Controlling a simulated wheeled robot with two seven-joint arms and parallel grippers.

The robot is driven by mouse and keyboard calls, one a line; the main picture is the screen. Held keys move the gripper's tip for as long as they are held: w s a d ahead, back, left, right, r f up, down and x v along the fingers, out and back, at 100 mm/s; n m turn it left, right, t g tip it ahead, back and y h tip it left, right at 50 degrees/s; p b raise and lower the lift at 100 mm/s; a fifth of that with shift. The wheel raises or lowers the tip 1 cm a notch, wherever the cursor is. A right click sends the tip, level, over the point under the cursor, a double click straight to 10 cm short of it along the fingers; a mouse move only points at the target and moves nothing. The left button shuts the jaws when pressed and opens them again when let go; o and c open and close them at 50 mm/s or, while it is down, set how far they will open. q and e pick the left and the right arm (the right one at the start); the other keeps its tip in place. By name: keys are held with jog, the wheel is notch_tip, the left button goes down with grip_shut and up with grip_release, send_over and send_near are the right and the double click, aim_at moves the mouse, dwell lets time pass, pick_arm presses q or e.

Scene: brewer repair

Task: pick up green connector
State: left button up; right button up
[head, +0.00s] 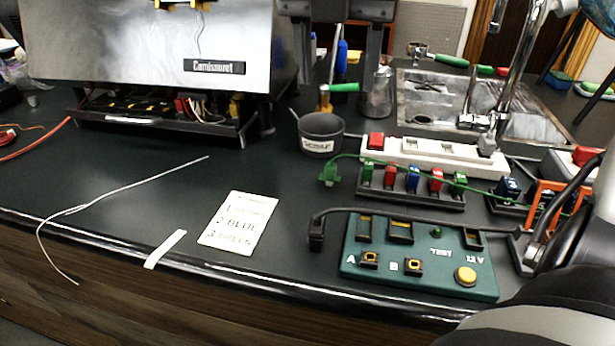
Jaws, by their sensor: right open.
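A green connector (330,173) on a thin green cable lies on the dark counter, just left of a black rack (412,199). The rack holds a row of small green, red and blue connectors; a green one (365,174) stands at its left end and another green one (460,183) near its right end. My right gripper (528,246) is open at the right, beside the right edge of the green test board, apart from the loose green connector. My arm hides part of that side. My left gripper is not in view.
A green test board (420,278) with a yellow button lies in front of the rack, with a black cable plug (316,236) at its left. A white power strip (435,151) lies behind.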

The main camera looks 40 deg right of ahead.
send_over(331, 165)
jog(key=a, duration=0.1)
jog(key=f, duration=1.1)
jog(key=shift+s+f+b, duration=0.3)
jog(key=shift+f+b, duration=0.05)
jog(key=shift+b, duration=0.05)
jog(key=shift+w+d+f, duration=0.1)
jog(key=shift+d+f, duration=0.05)
jog(key=shift+f, duration=0.7)
jog(key=shift+w+d+f, duration=0.15)
jog(key=shift+d+f, duration=0.05)
jog(key=shift+f, duration=0.7)
jog(key=shift+w+d+f, duration=0.1)
jog(key=shift+d+f, duration=0.05)
jog(key=shift+f, duration=0.7)
jog(key=c, duration=1)
